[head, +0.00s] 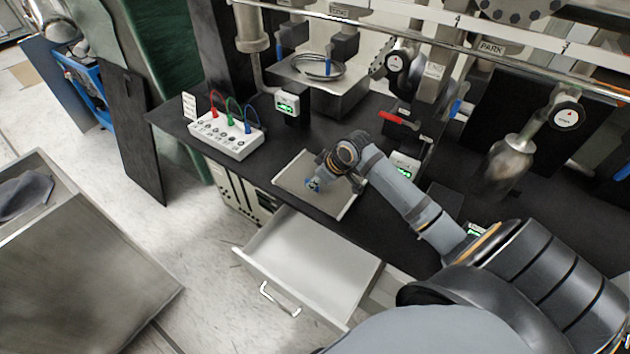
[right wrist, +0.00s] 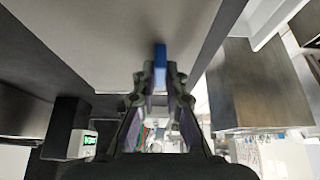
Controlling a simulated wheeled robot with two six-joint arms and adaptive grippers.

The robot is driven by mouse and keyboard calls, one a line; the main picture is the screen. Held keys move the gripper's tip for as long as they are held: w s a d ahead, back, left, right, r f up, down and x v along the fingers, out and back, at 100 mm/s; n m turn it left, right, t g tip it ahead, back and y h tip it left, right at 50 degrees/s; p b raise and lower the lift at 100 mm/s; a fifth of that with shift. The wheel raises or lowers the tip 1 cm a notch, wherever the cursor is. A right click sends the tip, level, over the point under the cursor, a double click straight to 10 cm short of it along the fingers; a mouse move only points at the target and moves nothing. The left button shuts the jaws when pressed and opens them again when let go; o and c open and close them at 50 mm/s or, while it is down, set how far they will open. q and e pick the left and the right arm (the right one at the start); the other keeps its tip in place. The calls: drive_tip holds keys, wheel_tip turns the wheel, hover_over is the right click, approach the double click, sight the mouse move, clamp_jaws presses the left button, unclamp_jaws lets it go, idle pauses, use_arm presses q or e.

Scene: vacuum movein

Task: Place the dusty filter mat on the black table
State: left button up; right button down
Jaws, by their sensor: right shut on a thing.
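The filter mat (head: 294,174) is a flat grey-beige panel with a light rim and a small blue tab. My right gripper (head: 315,183) is shut on this tab. The mat is over the front part of the black table (head: 385,222); I cannot tell whether it touches the top or hangs just above it. In the right wrist view, the mat (right wrist: 110,35) fills the upper middle, with the blue tab between the fingertips (right wrist: 160,75). My right forearm hides part of the mat's right side. My left gripper is not in view.
An open, empty white drawer (head: 310,258) juts out below the table's front edge. A white box with coloured cables (head: 228,135) stands left of the mat. A metal block with a coil (head: 318,85) stands behind. A metal-topped bench (head: 75,275) is at the left.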

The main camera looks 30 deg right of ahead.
drive_tip(key=c, duration=1.4)
unclamp_jaws()
drive_tip(key=v, duration=0.6)
drive_tip(key=shift+s+d+r+p, duration=0.1)
drive_tip(key=shift+d+r+p, duration=0.1)
drive_tip(key=shift+r+p, duration=0.15)
drive_tip(key=p+v, duration=0.4)
drive_tip(key=v, duration=0.1)
drive_tip(key=shift+s+a+r+p, duration=0.15)
drive_tip(key=shift+r+p, duration=0.1)
drive_tip(key=shift+p, duration=0.15)
